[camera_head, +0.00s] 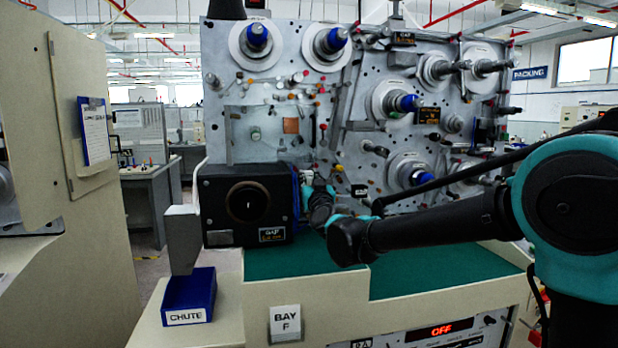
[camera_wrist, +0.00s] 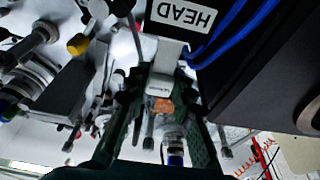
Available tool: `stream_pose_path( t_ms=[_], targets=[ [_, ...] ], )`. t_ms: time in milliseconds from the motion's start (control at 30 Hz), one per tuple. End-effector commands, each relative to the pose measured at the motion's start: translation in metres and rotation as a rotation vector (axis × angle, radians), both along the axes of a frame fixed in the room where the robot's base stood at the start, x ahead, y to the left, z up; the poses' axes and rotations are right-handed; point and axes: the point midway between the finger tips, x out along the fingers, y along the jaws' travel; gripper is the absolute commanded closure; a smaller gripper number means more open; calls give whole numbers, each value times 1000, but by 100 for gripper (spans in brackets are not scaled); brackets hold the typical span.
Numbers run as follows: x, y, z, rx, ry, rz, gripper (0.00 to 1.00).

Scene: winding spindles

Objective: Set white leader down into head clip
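My gripper (camera_wrist: 163,82) is at the right side of the black box, in front of the upright panel; it shows small in the head view (camera_head: 306,184). In the wrist view its two dark fingers close from both sides on a white piece, which I take for the white leader (camera_wrist: 160,87). The leader lies right against the plate marked HEAD (camera_wrist: 182,14), which appears upside down. The head clip itself is not clearly distinguishable there; the leader and fingers cover that spot. In the head view my wrist hides most of this area.
The black box (camera_head: 246,202) with a round dark opening stands close beside my gripper. Blue cables (camera_wrist: 232,32) run along its side. Spindles and pegs stick out of the panel (camera_head: 268,90). The green worktop (camera_head: 420,277) is clear. A blue chute bin (camera_head: 190,292) sits at front left.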

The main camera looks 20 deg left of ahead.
Motion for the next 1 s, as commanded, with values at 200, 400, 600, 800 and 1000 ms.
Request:
stream_pose_path(
  t_ms=[200,400,600,800,1000],
  targets=[
    [0,0,0,0,0,0,53],
    [0,0,0,0,0,0,53],
    [-9,-5,-2,1,1,0,53],
    [-39,-23,-11,1,0,1,53],
    [-72,-44,-21,1,0,1,53]
  ],
)
